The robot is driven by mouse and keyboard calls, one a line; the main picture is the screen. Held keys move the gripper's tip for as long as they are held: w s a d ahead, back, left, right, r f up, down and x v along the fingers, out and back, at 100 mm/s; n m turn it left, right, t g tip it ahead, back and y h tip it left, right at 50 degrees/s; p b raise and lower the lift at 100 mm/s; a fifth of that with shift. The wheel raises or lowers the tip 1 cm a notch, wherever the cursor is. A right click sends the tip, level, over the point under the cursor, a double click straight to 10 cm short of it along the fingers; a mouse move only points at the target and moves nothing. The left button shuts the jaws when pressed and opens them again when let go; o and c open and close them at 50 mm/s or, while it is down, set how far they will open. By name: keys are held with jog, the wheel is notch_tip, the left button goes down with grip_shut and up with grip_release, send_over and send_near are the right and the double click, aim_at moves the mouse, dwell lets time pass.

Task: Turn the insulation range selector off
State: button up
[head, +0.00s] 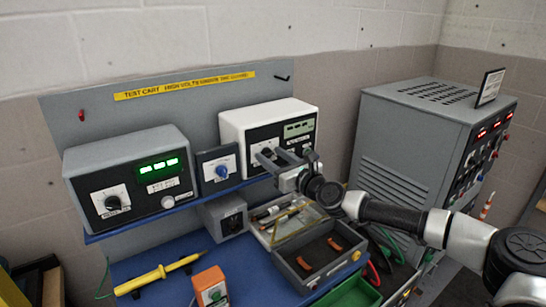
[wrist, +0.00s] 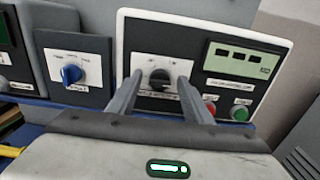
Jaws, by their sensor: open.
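The white-cased meter (head: 231,121) stands on the cart's shelf; in the wrist view its white case (wrist: 215,24) frames a black panel with a pale green display (wrist: 242,60) showing dashes. Its black rotary selector (wrist: 159,79) sits on a white dial plate, left of the display. The lettering around it is too small to read. My gripper (head: 279,157) is in front of this panel. In the wrist view the open fingers (wrist: 160,86) appear on the left and right of the selector. I cannot tell whether they touch it. The head view partly hides the selector behind the gripper.
A blue selector on a small grey box (wrist: 71,74) is just left. A red button (wrist: 211,108) and a green button (wrist: 240,112) are close to the right finger. A grey instrument (head: 128,150) stands further left. A tray (head: 318,278) sits below; a tall grey cabinet (head: 400,150) stands right.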

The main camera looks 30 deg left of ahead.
jog(key=c, duration=1.1)
jog(key=shift+o, duration=0.2)
